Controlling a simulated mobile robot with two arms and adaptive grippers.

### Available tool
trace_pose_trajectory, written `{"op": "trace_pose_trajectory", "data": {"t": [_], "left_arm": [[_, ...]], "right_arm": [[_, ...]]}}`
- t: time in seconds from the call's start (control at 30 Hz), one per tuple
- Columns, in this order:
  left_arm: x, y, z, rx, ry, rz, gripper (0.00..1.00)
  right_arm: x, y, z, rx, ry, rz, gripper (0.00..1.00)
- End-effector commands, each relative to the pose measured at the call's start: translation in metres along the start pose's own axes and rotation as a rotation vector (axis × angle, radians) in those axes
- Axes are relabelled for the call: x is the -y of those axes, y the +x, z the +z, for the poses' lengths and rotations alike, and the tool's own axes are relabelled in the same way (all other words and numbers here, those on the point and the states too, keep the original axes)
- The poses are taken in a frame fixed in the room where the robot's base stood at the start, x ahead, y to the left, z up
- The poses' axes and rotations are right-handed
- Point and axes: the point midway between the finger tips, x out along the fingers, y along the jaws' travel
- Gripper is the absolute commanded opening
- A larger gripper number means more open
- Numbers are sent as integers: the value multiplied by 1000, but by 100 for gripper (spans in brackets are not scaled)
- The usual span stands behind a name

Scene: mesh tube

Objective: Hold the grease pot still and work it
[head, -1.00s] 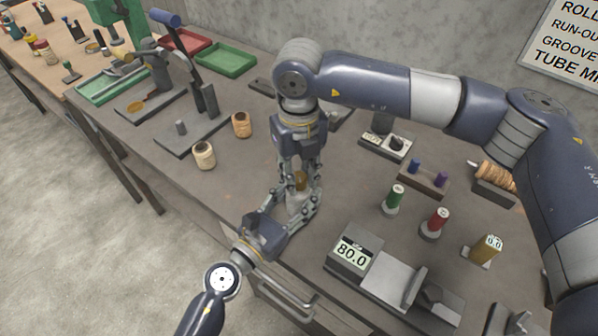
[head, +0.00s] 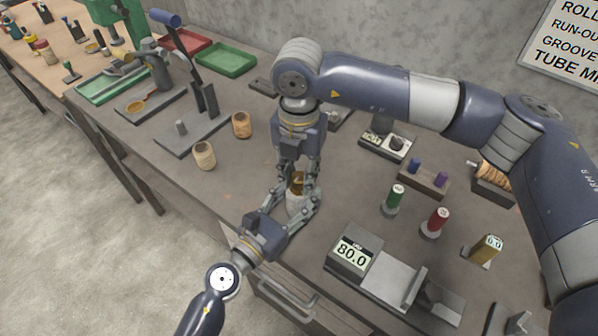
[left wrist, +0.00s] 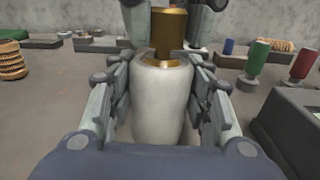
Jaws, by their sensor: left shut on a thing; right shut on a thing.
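The grease pot is a pale, rounded pot (left wrist: 160,100) with a brass rim and a brass cylindrical part (left wrist: 169,30) standing out of its top. In the head view the pot (head: 296,204) is upright at the bench's front edge, partly hidden by fingers. My left gripper (head: 297,208) comes from the front left and is shut around the pot's body, a finger on each side. My right gripper (head: 298,180) points down from above and is shut on the brass part (head: 298,183). Whether the pot's base touches the bench is hidden.
Two tan spools (head: 204,156) and a lever press (head: 190,130) are at the left. The bench between the tan spools and my grippers is clear.

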Motion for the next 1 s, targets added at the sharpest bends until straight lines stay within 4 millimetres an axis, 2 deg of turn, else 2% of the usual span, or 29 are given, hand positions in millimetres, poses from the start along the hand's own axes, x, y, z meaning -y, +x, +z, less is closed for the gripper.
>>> {"op": "trace_pose_trajectory", "data": {"t": [0.67, 0.7, 0.77, 1.0], "left_arm": [[0, 0, -1, -2, 0, 0, 13], [0, 0, -1, -2, 0, 0, 13], [0, 0, -1, -2, 0, 0, 13], [0, 0, -1, -2, 0, -1, 13]], "right_arm": [[-1, 0, -2, -3, 59, 2, 3], [-1, 0, -2, -3, 59, 2, 33], [-1, 0, -1, -3, 59, 2, 47], [0, 0, -1, -1, 60, 1, 47]]}}
